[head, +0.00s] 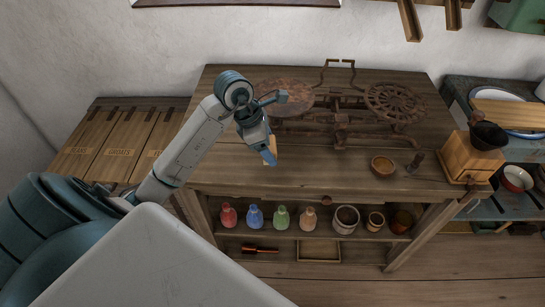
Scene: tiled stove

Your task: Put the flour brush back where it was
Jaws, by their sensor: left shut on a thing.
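My left gripper (269,157) reaches in from the left over the wooden workbench (225,163). It is shut on a small tan thing, taken to be the flour brush (273,146). Only a narrow pale strip of it shows between and beside the blue fingers; the rest is hidden. The brush is over the middle-left of the bench top. I cannot tell whether it touches the wood. My right gripper is not in view.
A rusty scale (340,125) stands behind the gripper. A wooden bowl (382,166) and a coffee mill (465,158) are to the right. Coloured bottles (255,216) and pots (345,219) fill the shelf below. The front bench top is mostly clear.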

